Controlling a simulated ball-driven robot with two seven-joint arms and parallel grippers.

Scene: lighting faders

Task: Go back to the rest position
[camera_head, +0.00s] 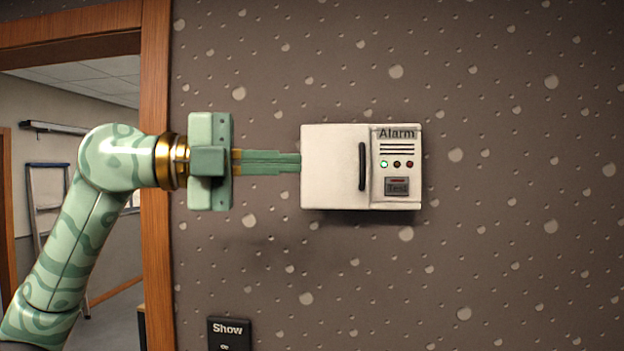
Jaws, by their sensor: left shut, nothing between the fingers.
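My left gripper (298,162) comes in from the left on a green patterned arm with a gold wrist ring. Its fingers lie together, shut and empty, and point right. The fingertips are at the left side of a white alarm box (335,167) on the wall; I cannot tell whether they touch it. My right gripper is not in view.
The spotted brown wall (520,240) is clear to the right of the box. A dark panel marked Show (229,333) is at the bottom. At left, a wooden door frame (157,265) opens onto a room with a ladder (45,195).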

